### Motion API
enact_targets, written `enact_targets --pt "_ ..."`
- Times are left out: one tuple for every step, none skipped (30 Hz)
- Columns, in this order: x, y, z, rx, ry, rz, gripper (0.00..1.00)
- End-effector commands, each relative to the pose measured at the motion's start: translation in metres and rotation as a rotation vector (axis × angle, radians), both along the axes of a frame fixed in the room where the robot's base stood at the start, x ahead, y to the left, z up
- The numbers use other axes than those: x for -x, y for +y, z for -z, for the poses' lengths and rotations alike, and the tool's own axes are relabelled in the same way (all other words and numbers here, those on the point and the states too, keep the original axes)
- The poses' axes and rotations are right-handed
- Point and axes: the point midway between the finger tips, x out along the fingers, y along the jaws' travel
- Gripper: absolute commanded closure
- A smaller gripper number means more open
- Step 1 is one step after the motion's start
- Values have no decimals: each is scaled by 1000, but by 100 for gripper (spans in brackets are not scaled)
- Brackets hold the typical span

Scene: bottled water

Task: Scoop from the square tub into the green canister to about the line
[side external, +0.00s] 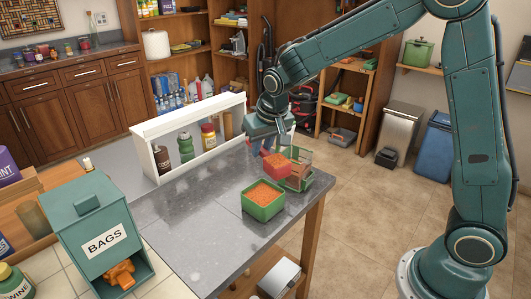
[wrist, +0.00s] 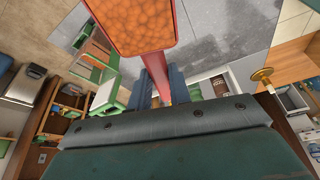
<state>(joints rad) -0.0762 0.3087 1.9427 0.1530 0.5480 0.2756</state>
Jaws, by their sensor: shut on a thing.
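My gripper (side external: 266,147) is shut on the handle of a red scoop (side external: 276,164). In the wrist view the scoop (wrist: 168,50) is filled with small orange pieces (wrist: 138,20), and its handle runs between my blue fingers (wrist: 160,86). The green square tub (side external: 262,211) stands on the grey table, holding more orange pieces. The clear canister with green edges (side external: 304,178) stands behind it to the right. The scoop is above the table, overlapping the canister's left side in the side view; I cannot tell whether it is over the opening. The fill line is too small to make out.
A white shelf unit (side external: 196,112) with several bottles stands along the table's back left edge. A teal BAGS box (side external: 98,232) is at the front left. The grey tabletop (side external: 190,225) left of the tub is clear. The table's right edge is close to the canister.

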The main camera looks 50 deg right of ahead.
Motion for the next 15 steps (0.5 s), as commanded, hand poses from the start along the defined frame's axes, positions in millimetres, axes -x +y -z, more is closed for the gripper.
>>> enact_targets --pt "0 0 0 0 -1 0 100" --pt "0 0 0 0 -1 0 100" --pt "0 0 0 1 -1 -1 100" --pt "0 0 0 1 -1 -1 100" --pt "0 0 0 1 -1 -1 100" --pt "0 0 0 0 -2 -1 100" --pt "0 0 0 1 -3 -2 100" --pt "-1 0 1 0 -4 -4 100" --pt "-2 0 1 1 -8 -6 100" --pt "-2 -1 1 1 -11 -7 100" --pt "-3 -1 2 2 -16 -11 100" --pt "-5 -1 3 2 -23 -15 100" --pt "-6 -2 3 2 -30 -20 100" --pt "-8 -2 4 4 -39 -24 100" --pt "-10 -3 5 4 -51 -32 100"
